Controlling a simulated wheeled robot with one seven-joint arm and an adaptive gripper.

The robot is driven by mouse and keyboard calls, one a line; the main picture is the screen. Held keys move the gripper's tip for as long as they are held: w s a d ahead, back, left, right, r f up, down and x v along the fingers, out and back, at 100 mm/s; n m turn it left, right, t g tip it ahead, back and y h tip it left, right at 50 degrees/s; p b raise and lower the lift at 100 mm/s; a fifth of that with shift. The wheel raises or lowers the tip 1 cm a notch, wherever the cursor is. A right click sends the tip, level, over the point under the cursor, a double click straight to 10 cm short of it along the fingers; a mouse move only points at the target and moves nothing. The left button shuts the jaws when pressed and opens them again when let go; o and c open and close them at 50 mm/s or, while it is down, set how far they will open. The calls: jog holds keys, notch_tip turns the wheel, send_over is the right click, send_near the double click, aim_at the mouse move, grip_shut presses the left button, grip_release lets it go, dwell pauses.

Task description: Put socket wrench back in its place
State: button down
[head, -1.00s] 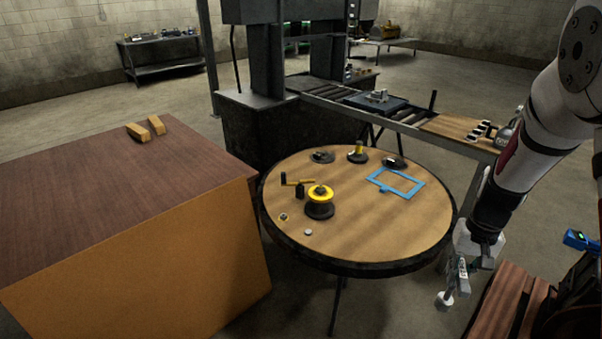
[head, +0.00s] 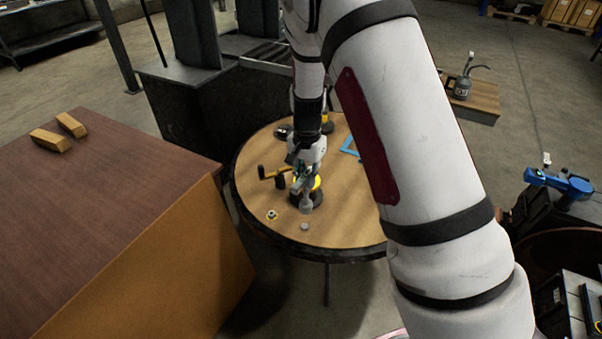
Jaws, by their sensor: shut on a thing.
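My gripper (head: 303,182) is over the left half of the round wooden table (head: 345,222). It is shut on a small grey metal piece, which I take for the socket wrench (head: 306,204); it hangs below the fingers in front of a yellow-and-black spool (head: 317,194). My fingers hide most of the wrench, and I cannot tell whether it touches the table or spool. A blue rectangular frame (head: 349,148) lies on the table, partly hidden by my arm. I cannot tell which spot is the wrench's place.
A yellow-handled black tool (head: 272,173) stands left of my gripper. A small ring (head: 271,215) and a round disc (head: 304,227) lie near the front. A brown-topped cabinet (head: 110,195) with two wooden blocks stands at left. The table's front is mostly clear.

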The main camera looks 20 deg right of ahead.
aim_at(305, 200)
jog(key=m, duration=0.2)
jog(key=w+m, duration=0.1)
jog(key=m, duration=0.2)
jog(key=shift+f+p, duration=0.15)
jog(key=shift+p, duration=0.2)
jog(key=shift+m, duration=0.3)
jog(key=shift+f+b, duration=1.1)
jog(key=shift+f, duration=2.85)
jog(key=shift+f+b, duration=0.5)
jog(key=shift+f, duration=0.55)
jog(key=c, duration=0.9)
grip_release()
jog(key=shift+r, duration=0.1)
jog(key=shift+r+p, duration=1.4)
jog(key=shift+r, duration=3.05)
